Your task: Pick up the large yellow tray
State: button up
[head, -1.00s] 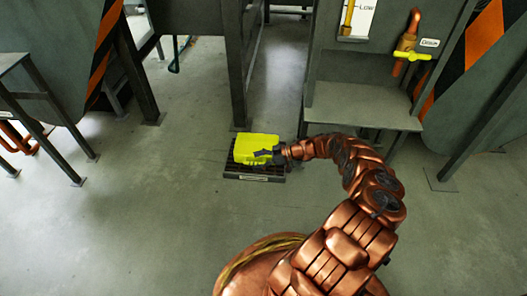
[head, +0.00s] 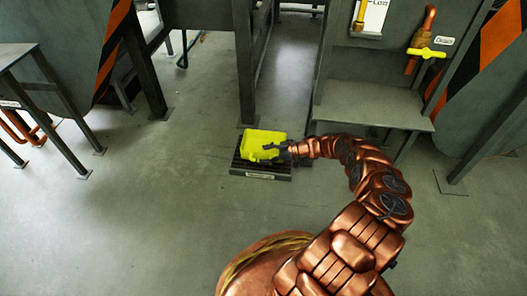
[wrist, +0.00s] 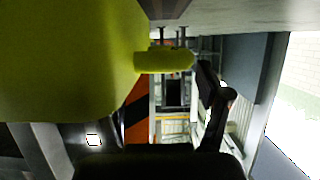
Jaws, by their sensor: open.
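The yellow tray (head: 264,140) is a bright yellow, box-like thing in the middle of the head view. It sits on a low dark slatted platform (head: 238,169) on the floor. The finger stands apart from the bar's end. The other finger cannot be made out. The jaws are open.
A grey machine with a shelf (head: 370,105) and a yellow-handled valve (head: 426,53) stands to the right. A steel post (head: 244,65) rises just behind the platform. A grey table (head: 40,75) stands at the left. The floor in front is clear.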

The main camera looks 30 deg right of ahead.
aim_at(253, 156)
jog(key=shift+r+b+x, duration=0.2)
jog(key=shift+b+x, duration=1)
jog(key=shift+x, duration=0.9)
jog(key=shift+w, duration=0.1)
jog(key=c, duration=1.4)
